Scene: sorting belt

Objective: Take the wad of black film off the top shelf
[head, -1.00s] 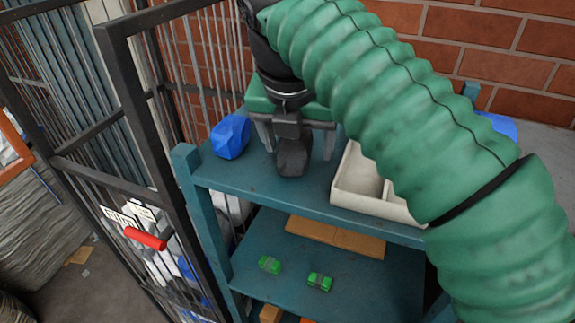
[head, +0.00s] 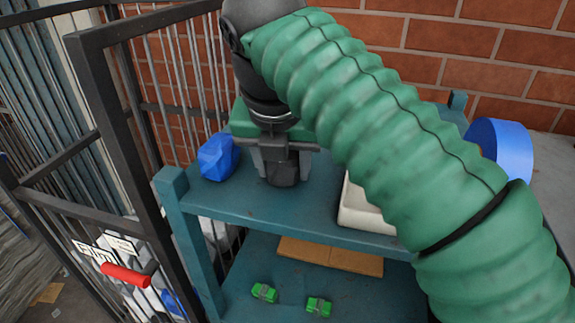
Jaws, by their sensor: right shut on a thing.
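The wad of black film (head: 283,173) is a small dark lump at the top shelf (head: 320,212) of the teal rack, in the head view. My right gripper (head: 281,165), under the green sleeved arm, points down over it. Its grey fingers are shut on the wad, one on each side. The fingers and palm hide the wad's upper part. I cannot tell whether its underside still touches the shelf. My left gripper is not in view.
A blue wad (head: 217,157) lies close left of the gripper. A cream tray (head: 365,214) sits to the right, partly behind my arm. A blue tape roll (head: 500,150) is at far right. The lower shelf holds two green bundles (head: 264,292) and cardboard (head: 330,256). A dark cage (head: 120,130) stands left.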

